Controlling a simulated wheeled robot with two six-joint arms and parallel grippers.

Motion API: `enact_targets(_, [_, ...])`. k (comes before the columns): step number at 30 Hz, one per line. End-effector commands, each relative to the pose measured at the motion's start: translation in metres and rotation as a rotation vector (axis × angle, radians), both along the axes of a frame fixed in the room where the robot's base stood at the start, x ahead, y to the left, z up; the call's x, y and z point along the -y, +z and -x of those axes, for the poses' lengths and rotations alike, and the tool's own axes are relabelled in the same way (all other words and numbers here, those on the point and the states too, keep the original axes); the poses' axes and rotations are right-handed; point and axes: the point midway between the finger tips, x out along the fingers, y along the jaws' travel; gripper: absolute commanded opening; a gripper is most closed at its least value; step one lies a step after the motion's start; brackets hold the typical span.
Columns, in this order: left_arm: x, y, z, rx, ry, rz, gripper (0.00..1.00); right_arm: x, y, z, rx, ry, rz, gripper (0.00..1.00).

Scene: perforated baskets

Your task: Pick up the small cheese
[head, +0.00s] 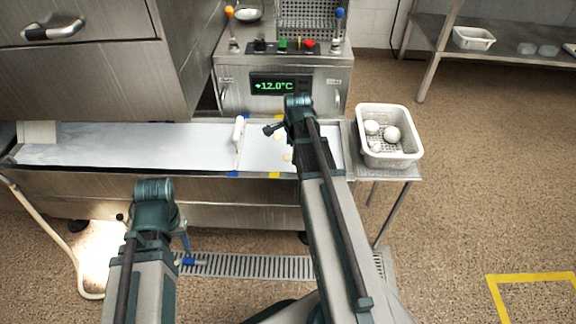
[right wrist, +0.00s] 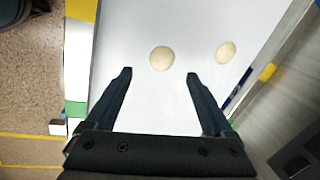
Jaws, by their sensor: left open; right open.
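Cream-coloured round cheeses lie on the pale metal surface below my right gripper. In the right wrist view, one round cheese (right wrist: 161,58) is just ahead of and between the fingertips. In the head view, my right arm partly hides the cheeses (head: 287,157). My left gripper (head: 184,242) hangs low in front of the counter, mostly hidden by its arm.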

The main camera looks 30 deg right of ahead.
Motion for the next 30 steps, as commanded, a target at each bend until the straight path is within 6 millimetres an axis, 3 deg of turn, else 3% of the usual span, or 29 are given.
enact_targets(8, [0.000, -0.007, 0.000, 0.000, 0.000, -0.001, 0.50, -0.001, -0.007, -0.002, 0.000, 0.001, 0.000, 0.87])
enact_targets(20, [-0.001, -0.051, -0.001, 0.002, -0.005, -0.004, 0.50, -0.005, -0.051, -0.013, 0.001, -0.001, 0.001, 0.87])
enact_targets(29, [-0.001, -0.050, -0.001, 0.003, -0.005, -0.003, 0.50, -0.005, -0.050, -0.013, 0.001, -0.001, 0.001, 0.87])
enact_targets(30, [-0.001, -0.050, -0.001, 0.003, -0.005, -0.003, 0.50, -0.005, -0.050, -0.013, 0.001, 0.000, 0.001, 0.80])
